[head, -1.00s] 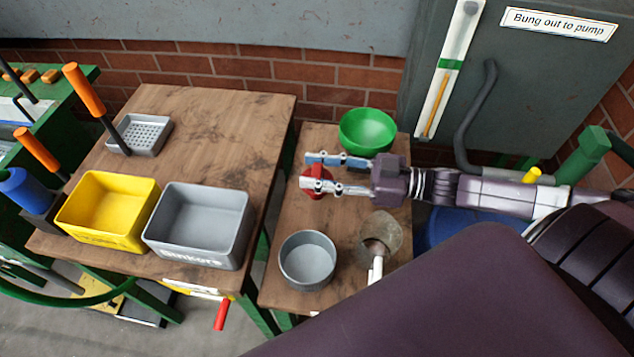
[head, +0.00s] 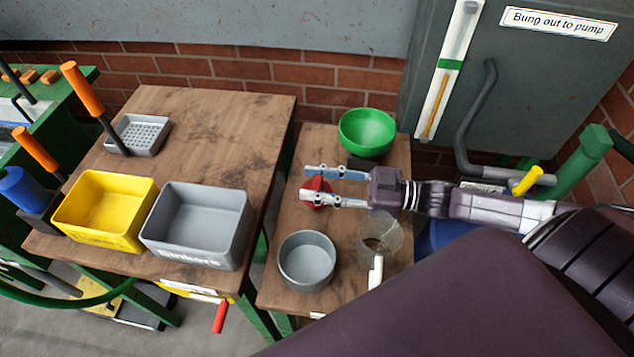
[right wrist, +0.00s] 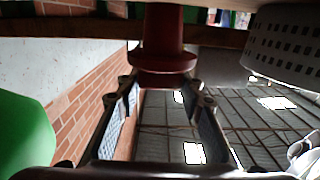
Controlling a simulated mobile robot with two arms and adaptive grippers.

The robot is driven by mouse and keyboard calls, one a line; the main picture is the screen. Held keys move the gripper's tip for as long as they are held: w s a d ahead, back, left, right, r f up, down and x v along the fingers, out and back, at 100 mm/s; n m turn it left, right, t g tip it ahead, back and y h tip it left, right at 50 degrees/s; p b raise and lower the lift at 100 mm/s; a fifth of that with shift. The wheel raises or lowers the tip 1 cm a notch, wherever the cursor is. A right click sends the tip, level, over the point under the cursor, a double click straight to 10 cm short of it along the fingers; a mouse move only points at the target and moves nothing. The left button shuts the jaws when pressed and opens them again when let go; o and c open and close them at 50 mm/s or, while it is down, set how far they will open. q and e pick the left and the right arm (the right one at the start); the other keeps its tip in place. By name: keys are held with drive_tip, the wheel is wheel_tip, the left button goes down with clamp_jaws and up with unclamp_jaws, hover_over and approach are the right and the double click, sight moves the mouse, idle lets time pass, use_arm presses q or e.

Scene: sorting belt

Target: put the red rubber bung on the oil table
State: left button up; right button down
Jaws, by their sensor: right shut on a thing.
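The red bung (head: 317,186) is between the fingers of my right gripper (head: 328,186), which is shut on it. In the right wrist view the flanged bung (right wrist: 163,45) shows at the fingertips (right wrist: 165,90). In the head view it is over the left part of the small wooden table (head: 282,222), left of the gripper's palm. I cannot tell whether the bung touches the tabletop. My left gripper is not in view. Neither table carries a label that I can read as oil table.
A green bowl (head: 366,130) stands behind the gripper. A grey round tin (head: 307,262) and a clear jug (head: 380,243) stand in front. The larger table (head: 222,130) at left holds a yellow bin (head: 105,212), a grey bin (head: 197,225) and a perforated tray (head: 144,134).

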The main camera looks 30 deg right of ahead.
drive_tip(key=c, duration=1.7)
unclamp_jaws()
drive_tip(key=shift+s+f, duration=0.15)
drive_tip(key=shift+f, duration=0.3)
drive_tip(key=o, duration=0.4)
drive_tip(key=shift+f, duration=0.2)
drive_tip(key=shift+r, duration=0.35)
drive_tip(key=shift+d+r+p, duration=0.15)
drive_tip(key=shift+r+p, duration=0.15)
drive_tip(key=shift+p, duration=0.3)
drive_tip(key=p+v, duration=0.2)
drive_tip(key=v, duration=0.3)
drive_tip(key=p+v, duration=0.2)
drive_tip(key=v, duration=0.4)
drive_tip(key=shift+s+d+r, duration=0.1)
drive_tip(key=shift+d+r, duration=0.15)
drive_tip(key=shift+d, duration=0.05)
